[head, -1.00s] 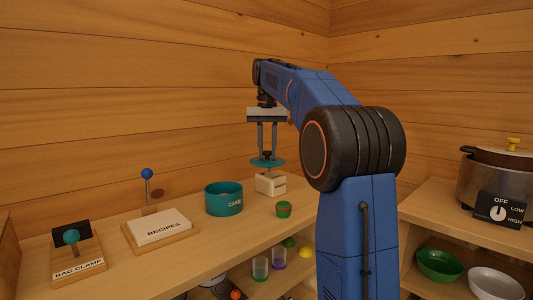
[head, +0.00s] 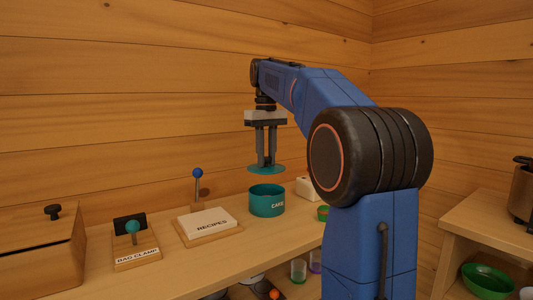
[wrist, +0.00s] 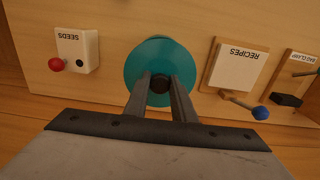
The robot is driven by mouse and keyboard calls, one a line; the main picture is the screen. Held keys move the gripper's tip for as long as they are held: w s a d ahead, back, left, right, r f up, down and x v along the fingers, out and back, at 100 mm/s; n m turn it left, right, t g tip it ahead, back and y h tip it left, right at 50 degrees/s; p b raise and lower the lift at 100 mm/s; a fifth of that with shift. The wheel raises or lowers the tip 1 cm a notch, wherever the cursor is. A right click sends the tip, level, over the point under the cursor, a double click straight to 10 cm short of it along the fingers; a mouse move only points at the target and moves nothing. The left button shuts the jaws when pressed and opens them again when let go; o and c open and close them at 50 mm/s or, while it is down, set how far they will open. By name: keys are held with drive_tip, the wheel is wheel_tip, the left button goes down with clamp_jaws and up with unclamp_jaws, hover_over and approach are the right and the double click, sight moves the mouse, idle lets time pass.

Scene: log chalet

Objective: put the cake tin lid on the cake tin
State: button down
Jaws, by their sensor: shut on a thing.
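The cake tin lid (head: 266,170) is a flat teal disc with a dark knob. My gripper (head: 266,161) points down and is shut on that knob, holding the lid about level. The teal cake tin (head: 267,203), lettered CAKE, stands open and upright on the counter. The lid hangs directly above the tin in the head view, with a clear gap between them. In the wrist view the lid (wrist: 141,68) fills the middle below my gripper (wrist: 160,84), and I cannot clearly tell the tin from it there.
Left of the tin are the RECIPES board (head: 208,222), a BAG CLAMP stand (head: 137,256) and a wooden box (head: 40,250). A white SEEDS box (wrist: 77,50) stands on the other side. The log wall is behind.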

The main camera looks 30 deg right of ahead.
sight(267, 166)
drive_tip(key=shift+f, duration=2.95)
drive_tip(key=shift+f, duration=0.5)
drive_tip(key=c, duration=1.4)
unclamp_jaws()
